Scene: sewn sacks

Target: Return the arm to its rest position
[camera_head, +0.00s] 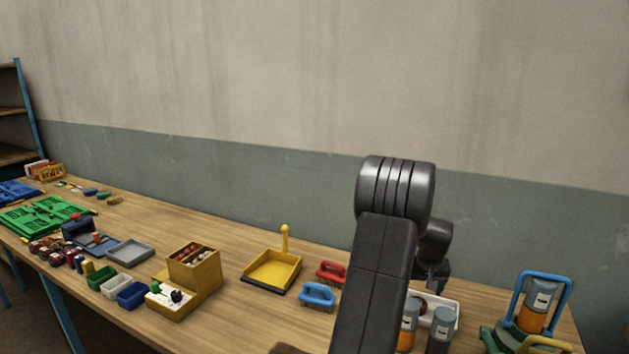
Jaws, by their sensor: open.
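My dark arm rises from the bottom of the head view, right of the middle, and bends over at a thick ribbed joint. My gripper (432,284) hangs behind the arm on its right side, pointing down over the workbench. It is small and partly hidden by the arm. It is open, and I see nothing held in it. A white tray (451,304) with a dark red item lies under or just behind it; the arm hides part of the tray.
Orange-and-grey canisters (441,329) stand close to my arm. A blue-handled carrier (543,300) is at the right.

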